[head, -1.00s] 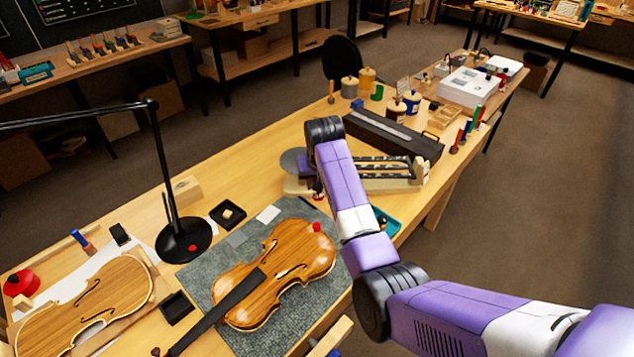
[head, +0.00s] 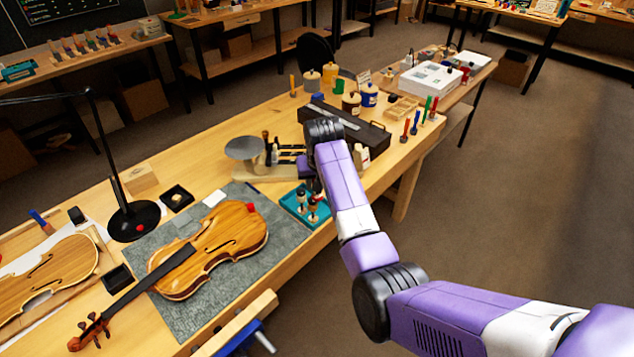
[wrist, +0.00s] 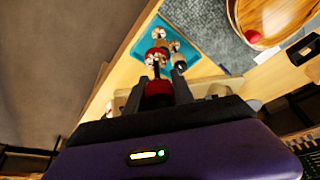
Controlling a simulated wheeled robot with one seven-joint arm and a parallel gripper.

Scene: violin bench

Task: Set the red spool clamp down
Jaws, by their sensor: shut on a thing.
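My gripper (wrist: 162,72) is shut on the red spool clamp (wrist: 158,87), which sits between the fingers in the wrist view. Its red lower part shows between the fingers, and a red part shows farther out towards the tray. A teal tray (wrist: 205,28) with several pale-ended clamps lies beyond the fingertips in the wrist view. In the head view, the tray (head: 287,203) lies by the bench's front edge, just below my gripper (head: 316,188). My arm partly hides the gripper there, and I cannot tell whether the held clamp touches anything.
A violin (head: 225,243) lies on a grey mat (head: 285,238) left of the tray, with a small red thing on it. A scale with a round grey pan (head: 244,147) and a long dark case (head: 350,128) stand behind.

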